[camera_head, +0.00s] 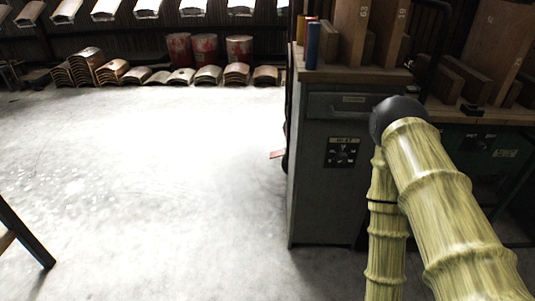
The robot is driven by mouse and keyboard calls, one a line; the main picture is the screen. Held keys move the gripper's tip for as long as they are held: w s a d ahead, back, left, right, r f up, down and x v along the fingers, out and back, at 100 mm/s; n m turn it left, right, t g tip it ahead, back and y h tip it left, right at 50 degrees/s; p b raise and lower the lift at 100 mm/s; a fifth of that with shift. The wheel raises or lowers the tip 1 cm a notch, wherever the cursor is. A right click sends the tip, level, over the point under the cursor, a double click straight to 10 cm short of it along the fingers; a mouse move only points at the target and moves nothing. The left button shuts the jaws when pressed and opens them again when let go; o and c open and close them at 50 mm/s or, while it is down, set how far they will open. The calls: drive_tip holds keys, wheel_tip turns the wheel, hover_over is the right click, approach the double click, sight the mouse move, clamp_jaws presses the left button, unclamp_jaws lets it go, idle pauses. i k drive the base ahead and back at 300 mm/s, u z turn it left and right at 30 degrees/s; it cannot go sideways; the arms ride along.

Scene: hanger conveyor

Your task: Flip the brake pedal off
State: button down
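A small reddish flat piece (277,154) sticks out from behind the left side of the grey cabinet, low above the floor. It may be the brake pedal, but most of it is hidden by the cabinet and I cannot tell its position. My arm, with a yellow-green bamboo-like surface and a dark round joint, rises at the right in front of the cabinet. My gripper is outside this view.
The grey cabinet (316,194) has a dark switch panel (342,152) and a wooden top with upright boards (350,32). Curved tiles (208,76) and red drums (240,48) line the back wall. The concrete floor (150,180) is clear in the middle.

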sight(275, 154)
drive_tip(key=u, duration=1.6)
drive_tip(key=i, duration=2.4)
drive_tip(key=z, duration=1.75)
